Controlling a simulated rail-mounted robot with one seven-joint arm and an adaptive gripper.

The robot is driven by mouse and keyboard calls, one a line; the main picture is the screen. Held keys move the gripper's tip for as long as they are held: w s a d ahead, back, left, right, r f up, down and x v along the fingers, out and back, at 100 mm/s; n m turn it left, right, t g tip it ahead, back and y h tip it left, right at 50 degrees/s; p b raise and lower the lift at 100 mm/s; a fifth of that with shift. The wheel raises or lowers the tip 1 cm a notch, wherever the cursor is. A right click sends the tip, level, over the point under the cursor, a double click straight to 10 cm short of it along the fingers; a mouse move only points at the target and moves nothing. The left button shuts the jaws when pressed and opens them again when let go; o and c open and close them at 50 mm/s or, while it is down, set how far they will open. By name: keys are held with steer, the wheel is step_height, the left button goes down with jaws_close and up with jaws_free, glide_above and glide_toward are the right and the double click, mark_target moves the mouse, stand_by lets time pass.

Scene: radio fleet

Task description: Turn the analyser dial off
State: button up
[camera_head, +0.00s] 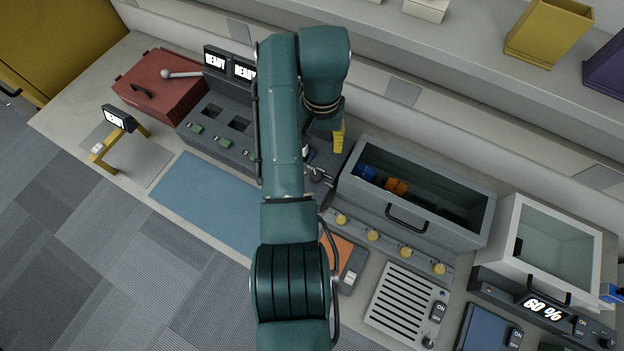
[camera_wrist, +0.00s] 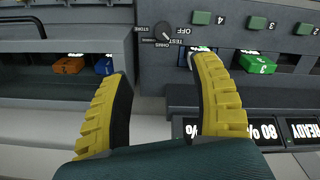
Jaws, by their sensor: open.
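The analyser dial (camera_wrist: 163,32) is a small dark knob with a pale pointer mark, set in a grey panel at the top middle of the wrist view. Labels OFF, TEST, OHMS and STORE stand around it, upside down. Its pointer seems to lean towards TEST, but it is too small to be sure. My gripper (camera_wrist: 158,66) has two yellow ribbed fingers spread wide, with the dial beyond and between their tips, apart from both. In the head view one yellow finger (camera_head: 338,138) shows beside my arm, which hides most of the gripper; I cannot make out the dial there.
In the wrist view, a green block (camera_wrist: 255,64) sits in a slot right of the dial, and an orange block (camera_wrist: 69,65) and blue block (camera_wrist: 104,66) lie left. In the head view, an open grey drawer box (camera_head: 470,226) stands right of my gripper, and a red case (camera_head: 160,82) left.

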mark_target(315, 175)
steer(key=f+b, duration=0.1)
steer(key=f, duration=1)
steer(key=f+b, duration=0.1)
steer(key=f, duration=0.5)
steer(key=shift+a+f+b, duration=0.2)
steer(key=shift+a+b, duration=0.05)
steer(key=shift+b, duration=0.05)
jaws_close()
steer(key=shift+n, duration=0.4)
steer(key=n+p, duration=0.1)
steer(key=n, duration=0.2)
steer(key=n+p, duration=0.1)
steer(key=n, duration=0.4)
steer(key=shift+f, duration=0.1)
